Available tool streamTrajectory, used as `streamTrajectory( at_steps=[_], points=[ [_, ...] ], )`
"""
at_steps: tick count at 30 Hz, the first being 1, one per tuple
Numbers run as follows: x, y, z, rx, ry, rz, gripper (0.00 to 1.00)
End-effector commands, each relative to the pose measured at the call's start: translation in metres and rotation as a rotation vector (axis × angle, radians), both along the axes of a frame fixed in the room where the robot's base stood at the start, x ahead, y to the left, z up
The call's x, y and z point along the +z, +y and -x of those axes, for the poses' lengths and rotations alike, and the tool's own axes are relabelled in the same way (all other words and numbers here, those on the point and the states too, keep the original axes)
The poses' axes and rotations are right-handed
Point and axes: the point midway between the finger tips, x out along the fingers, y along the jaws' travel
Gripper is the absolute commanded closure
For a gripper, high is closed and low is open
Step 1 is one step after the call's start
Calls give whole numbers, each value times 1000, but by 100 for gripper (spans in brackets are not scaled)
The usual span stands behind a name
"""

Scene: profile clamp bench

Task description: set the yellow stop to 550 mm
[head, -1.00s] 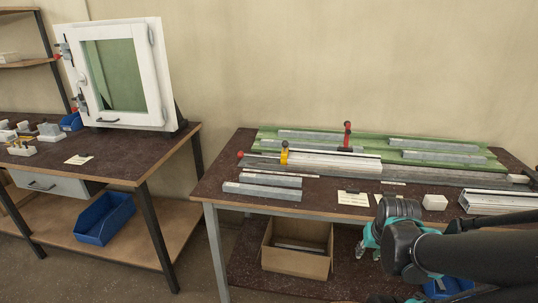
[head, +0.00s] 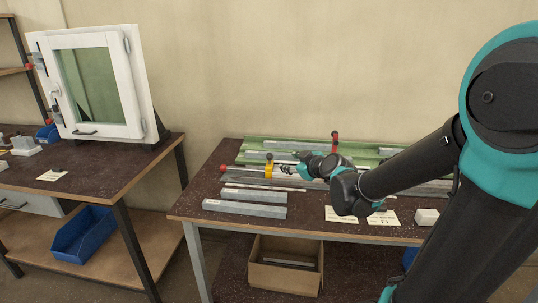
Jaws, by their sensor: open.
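The yellow stop (head: 268,166) stands upright on the left part of the long grey profile rail (head: 245,171) on the right-hand bench. My gripper (head: 282,170) reaches in from the right, low over the rail, with its fingers directed left at the stop. It is open, with its fingertips close to the stop's right side; I cannot tell whether they touch it. My gripper and forearm hide the middle of the rail. Any scale marks and the stop's reading are too small to make out.
A red-handled clamp (head: 335,140) stands behind my wrist. Loose grey bars (head: 245,209) lie in front of the rail, with paper cards (head: 341,214) and a white block (head: 427,217) at the bench's front. A window frame (head: 100,85) stands on the left bench.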

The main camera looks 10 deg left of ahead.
Motion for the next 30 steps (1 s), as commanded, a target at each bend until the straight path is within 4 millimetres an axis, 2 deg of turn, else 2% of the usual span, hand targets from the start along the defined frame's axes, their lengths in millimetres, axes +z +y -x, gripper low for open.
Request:
streamTrajectory(
  at_steps=[4,11,30],
  points=[
    [4,6,-7,7,-28,6,54],
    [-3,16,-23,8,-26,5,54],
    [-34,61,-93,7,-25,7,54]
  ],
)
